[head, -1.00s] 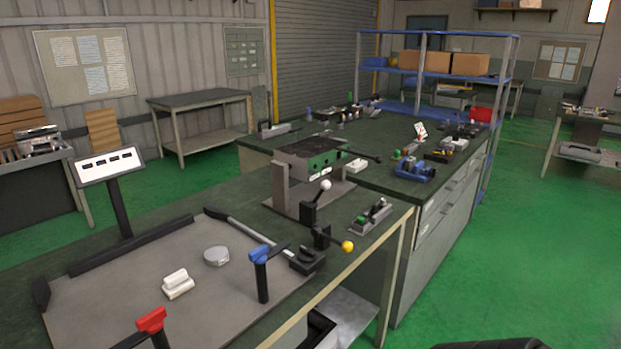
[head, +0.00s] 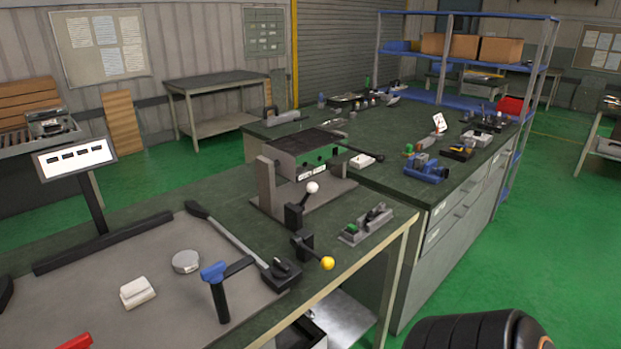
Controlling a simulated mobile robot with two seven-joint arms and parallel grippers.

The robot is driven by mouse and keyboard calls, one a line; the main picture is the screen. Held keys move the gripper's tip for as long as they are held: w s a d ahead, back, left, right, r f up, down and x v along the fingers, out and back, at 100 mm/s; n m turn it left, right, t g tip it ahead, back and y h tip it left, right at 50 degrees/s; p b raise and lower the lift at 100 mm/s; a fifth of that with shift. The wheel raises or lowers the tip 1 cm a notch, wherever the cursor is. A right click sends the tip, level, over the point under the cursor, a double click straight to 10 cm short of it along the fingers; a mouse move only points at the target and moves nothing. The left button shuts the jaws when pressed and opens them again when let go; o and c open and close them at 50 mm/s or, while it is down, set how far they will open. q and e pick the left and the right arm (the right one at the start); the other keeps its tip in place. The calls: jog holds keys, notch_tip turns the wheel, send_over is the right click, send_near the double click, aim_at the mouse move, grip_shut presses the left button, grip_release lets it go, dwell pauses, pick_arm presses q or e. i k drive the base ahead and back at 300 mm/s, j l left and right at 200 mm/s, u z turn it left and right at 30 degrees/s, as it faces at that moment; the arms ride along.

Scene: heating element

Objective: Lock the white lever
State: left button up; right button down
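The white lever (head: 312,188) has a white ball knob on a short arm over a black block. It stands at the front of the grey metal fixture (head: 304,165) on the green-topped bench, near the picture's middle. The knob is at the raised end of the arm. A similar lever with a yellow ball knob (head: 327,263) sits just in front of it, closer to the bench edge. Neither of my grippers shows. A dark rounded part at the bottom right appears to be my own arm.
A blue-handled upright lever (head: 215,285) and a long grey-black bar (head: 235,242) stand left of the white lever. A small green-button device (head: 365,224) lies to its right. A grey mat (head: 90,300) carries a white block and a round disc. Green floor is open at right.

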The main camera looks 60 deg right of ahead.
aim_at(312, 188)
jog(key=k+l, duration=0.1)
jog(key=l, duration=0.95)
jog(key=k+l, duration=0.15)
jog(key=l, duration=0.95)
jog(key=k+u, duration=0.05)
